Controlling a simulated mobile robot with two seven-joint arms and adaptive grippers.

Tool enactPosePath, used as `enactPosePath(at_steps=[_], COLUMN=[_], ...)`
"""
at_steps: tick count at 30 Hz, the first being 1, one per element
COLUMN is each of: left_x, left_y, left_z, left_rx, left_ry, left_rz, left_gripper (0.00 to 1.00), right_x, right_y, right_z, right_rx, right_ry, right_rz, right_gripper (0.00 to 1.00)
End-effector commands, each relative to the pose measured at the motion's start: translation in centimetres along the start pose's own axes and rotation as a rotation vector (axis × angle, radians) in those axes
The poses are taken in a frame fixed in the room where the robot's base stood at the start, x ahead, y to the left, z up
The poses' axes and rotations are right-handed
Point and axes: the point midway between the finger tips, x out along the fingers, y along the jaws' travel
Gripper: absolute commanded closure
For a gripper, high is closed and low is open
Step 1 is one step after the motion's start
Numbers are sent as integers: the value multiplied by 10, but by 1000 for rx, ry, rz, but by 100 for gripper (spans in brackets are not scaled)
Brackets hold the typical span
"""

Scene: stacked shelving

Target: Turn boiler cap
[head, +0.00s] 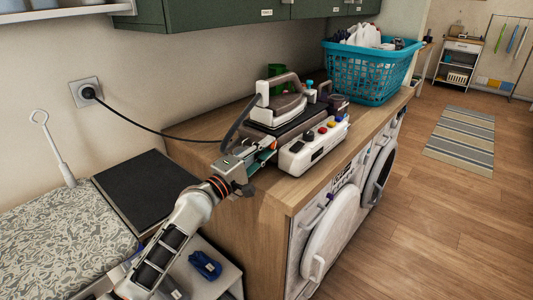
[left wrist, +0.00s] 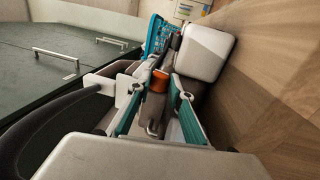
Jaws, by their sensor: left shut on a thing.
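The steam iron (head: 278,100) rests on its boiler station, whose white front panel (head: 313,148) carries several coloured buttons, on the wooden counter. My left gripper (head: 268,152) is at the near left end of the station. In the left wrist view its teal fingers (left wrist: 160,92) are on either side of a small orange-red cap (left wrist: 158,82) with a grey part below it. The fingers are shut on this piece, which looks like the boiler cap. In the head view the gripper hides the cap. My right gripper is in neither view.
A teal laundry basket (head: 365,75) stands farther back on the counter (head: 285,190). A black cord runs from the wall socket (head: 87,92) towards the station. Green cabinets (head: 225,14) hang above. A patterned ironing board (head: 60,235) is at the left.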

Motion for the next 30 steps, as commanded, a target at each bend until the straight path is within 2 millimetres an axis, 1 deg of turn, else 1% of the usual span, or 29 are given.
enactPosePath(at_steps=[1,8,9,10,17,20,22,26,30], left_x=[1,1,1,1,0,0,-4,-20,-43], left_y=[4,5,5,5,2,1,0,0,0], left_z=[0,0,0,0,0,0,0,-1,-1], left_rx=[-2,-3,-3,-3,-2,-2,-2,-1,-1], left_ry=[1,1,1,1,0,1,1,2,1], left_rz=[7,7,7,6,2,0,-1,-1,0], left_gripper=[100,100,69,63,63,63,63,63,63], right_x=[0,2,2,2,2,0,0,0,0], right_y=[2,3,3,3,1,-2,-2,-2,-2], right_z=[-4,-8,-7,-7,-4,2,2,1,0], right_rx=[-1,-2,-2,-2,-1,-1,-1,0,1], right_ry=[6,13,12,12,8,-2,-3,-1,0], right_rz=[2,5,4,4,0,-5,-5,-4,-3], right_gripper=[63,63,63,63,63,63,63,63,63])
